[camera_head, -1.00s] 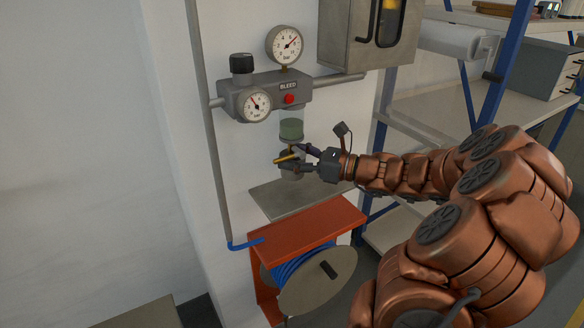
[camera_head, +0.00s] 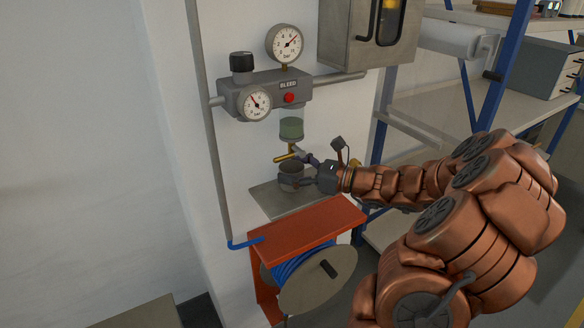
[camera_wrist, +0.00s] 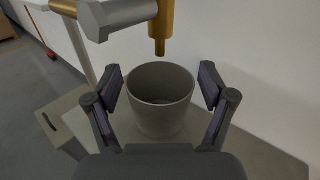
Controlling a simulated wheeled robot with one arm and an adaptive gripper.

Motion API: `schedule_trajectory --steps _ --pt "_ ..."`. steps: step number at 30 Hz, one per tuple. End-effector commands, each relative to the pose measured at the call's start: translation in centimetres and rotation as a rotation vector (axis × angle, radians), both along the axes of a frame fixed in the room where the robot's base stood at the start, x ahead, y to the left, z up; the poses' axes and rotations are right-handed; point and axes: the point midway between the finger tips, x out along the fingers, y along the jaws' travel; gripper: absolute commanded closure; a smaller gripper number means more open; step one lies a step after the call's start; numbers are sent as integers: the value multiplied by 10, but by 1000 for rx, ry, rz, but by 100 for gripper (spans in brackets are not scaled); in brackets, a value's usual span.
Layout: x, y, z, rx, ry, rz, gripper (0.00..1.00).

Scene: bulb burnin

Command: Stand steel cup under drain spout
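The grey steel cup (camera_head: 290,179) stands upright on the grey shelf plate (camera_head: 268,203) below the drain spout. In the wrist view the cup (camera_wrist: 160,105) is seen from above, with its mouth open and the inside looking empty. The brass drain spout (camera_wrist: 160,28) hangs over the far part of the cup's mouth, apart from the rim. In the head view the brass drain fitting (camera_head: 291,150) is just above the cup. My gripper (camera_wrist: 161,88) is open, one finger on each side of the cup, with a visible gap at both sides.
Below the plate is a red hose reel bracket (camera_head: 305,230). A wall cabinet (camera_head: 368,35) is above, and a blue-framed rack (camera_head: 500,75) stands to the right.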

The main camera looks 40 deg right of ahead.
Motion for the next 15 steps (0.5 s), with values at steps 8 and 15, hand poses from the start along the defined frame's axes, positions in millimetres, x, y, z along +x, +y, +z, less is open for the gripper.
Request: schedule_trajectory --steps 8,15 --pt "0 0 0 0 0 0 12" --pt "-6 -5 3 0 0 -3 12"
